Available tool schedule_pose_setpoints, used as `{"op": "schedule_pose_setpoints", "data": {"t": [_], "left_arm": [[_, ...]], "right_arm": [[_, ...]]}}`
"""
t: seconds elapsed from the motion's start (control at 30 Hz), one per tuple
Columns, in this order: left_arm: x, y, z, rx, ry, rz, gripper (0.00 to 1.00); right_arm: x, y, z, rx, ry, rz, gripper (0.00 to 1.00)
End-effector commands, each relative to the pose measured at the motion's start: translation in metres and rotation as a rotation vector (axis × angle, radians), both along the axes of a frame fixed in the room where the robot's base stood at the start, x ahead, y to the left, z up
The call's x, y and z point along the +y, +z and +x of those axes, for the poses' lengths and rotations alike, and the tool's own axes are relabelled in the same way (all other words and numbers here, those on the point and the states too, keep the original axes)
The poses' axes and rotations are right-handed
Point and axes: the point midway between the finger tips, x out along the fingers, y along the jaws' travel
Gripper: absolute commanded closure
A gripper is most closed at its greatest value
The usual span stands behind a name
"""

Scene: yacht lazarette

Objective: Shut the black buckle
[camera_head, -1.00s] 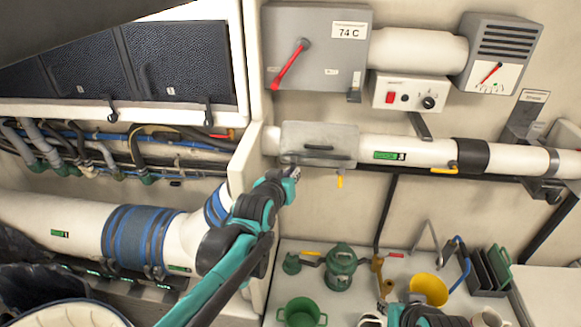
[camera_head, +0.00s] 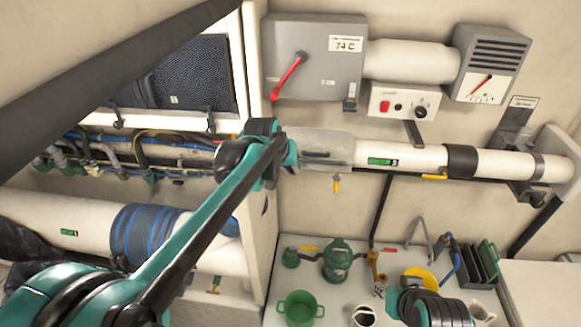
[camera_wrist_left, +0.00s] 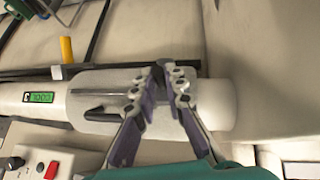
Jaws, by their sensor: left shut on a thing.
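A light grey sleeve (camera_head: 335,146) sits around the white pipe on the back wall, with the black buckle (camera_head: 318,155) along its front. In the left wrist view the buckle shows as a dark lever (camera_wrist_left: 102,113) on the pale sleeve, beside a thin dark line. My left gripper (camera_wrist_left: 168,72) is over the sleeve near its right end. Its fingertips are drawn together on the buckle, but the contact spot is hidden behind the fingers. In the head view my left wrist covers the sleeve's left end. My right arm shows at the bottom right; its fingers cannot be made out clearly.
A grey box with a red lever (camera_head: 290,75) and a white switch box (camera_head: 403,102) are above the pipe. The counter below holds a green pot (camera_head: 300,308), a green lantern-like item (camera_head: 339,260) and mugs.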

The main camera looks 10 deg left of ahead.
Motion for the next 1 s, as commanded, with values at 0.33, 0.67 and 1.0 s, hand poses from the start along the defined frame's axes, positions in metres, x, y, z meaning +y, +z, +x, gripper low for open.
{"op": "schedule_pose_setpoints", "data": {"t": [0.33,0.67,1.0], "left_arm": [[0.0,0.001,0.001,0.003,0.0,-0.001,1.0],[0.0,0.001,0.001,0.004,0.0,-0.001,0.67],[0.004,0.019,-0.012,0.004,0.001,0.0,0.67]], "right_arm": [[0.0,0.001,0.0,0.0,0.0,0.0,0.69],[0.0,0.001,0.0,0.0,0.0,0.0,0.69],[0.0,0.001,0.0,0.0,0.0,0.0,0.69]]}}
